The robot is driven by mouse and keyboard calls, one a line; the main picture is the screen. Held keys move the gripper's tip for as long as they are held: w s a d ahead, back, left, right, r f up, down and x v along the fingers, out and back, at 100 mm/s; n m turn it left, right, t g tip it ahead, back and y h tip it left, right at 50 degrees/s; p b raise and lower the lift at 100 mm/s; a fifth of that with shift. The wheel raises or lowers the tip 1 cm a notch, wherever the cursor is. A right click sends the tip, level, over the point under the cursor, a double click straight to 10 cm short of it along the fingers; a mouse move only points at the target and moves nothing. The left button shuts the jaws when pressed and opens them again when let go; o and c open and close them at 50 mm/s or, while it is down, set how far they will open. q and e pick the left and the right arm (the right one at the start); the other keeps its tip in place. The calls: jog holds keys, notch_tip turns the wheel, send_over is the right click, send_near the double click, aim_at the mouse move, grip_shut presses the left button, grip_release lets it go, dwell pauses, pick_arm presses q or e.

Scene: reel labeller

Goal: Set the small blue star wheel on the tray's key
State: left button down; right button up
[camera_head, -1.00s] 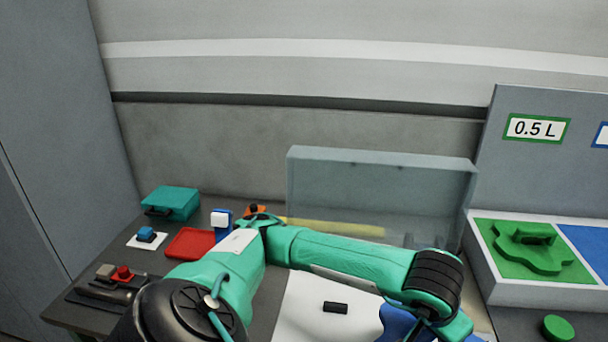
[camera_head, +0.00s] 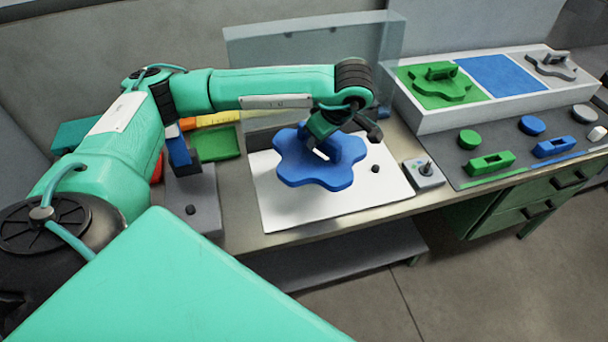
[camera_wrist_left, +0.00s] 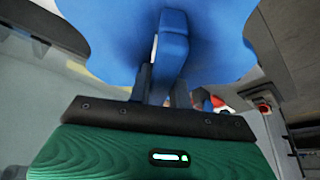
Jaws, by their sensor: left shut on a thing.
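The blue star wheel (camera_head: 305,172) is in my left gripper (camera_head: 325,135), over the white tray (camera_head: 275,212). It looks slightly raised, but the gap below it is hard to judge. In the left wrist view the fingers of my left gripper (camera_wrist_left: 162,85) are shut on the upright blue bar of the wheel (camera_wrist_left: 215,35). A small black peg (camera_head: 375,168) stands on the tray, right of the wheel. I cannot tell whether this is the key; the wheel hides the tray beneath it. My right gripper is not in view.
A grey joystick box (camera_head: 424,174) stands right of the tray. A raised rack (camera_head: 430,122) with green, blue and grey bays is behind it; its blue bay is empty. A clear panel (camera_head: 300,50) stands behind my arm. A grey block (camera_head: 193,205) is left.

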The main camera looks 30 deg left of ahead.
pick_arm(q)
jog(key=w+a+r+n+g, duration=0.1)
jog(key=a+n, duration=0.1)
jog(key=n, duration=0.1)
jog(key=w+a+r+n+g, duration=0.1)
jog(key=a+r+n, duration=0.1)
jog(key=n, duration=0.2)
jog(key=w+a+r+n+g+h+p, duration=0.1)
jog(key=a+r+n, duration=0.1)
jog(key=n, duration=0.1)
jog(key=shift+w+a+r+g, duration=0.1)
jog(key=shift+w+r+g, duration=0.05)
jog(key=shift+w+g, duration=0.2)
jog(key=shift+w+a+r+n+g+h, duration=0.15)
jog(key=shift+a+n+h, duration=0.05)
jog(key=shift+n, duration=0.3)
jog(key=shift+w+a+r+n+g+h, duration=0.1)
jog(key=shift+a+r+n+h, duration=0.1)
jog(key=shift+n, duration=0.3)
jog(key=shift+f, duration=0.35)
notch_tip(320, 180, down, 19)
jog(key=p, duration=0.2)
jog(key=shift+p, duration=0.3)
jog(key=shift+f, duration=0.1)
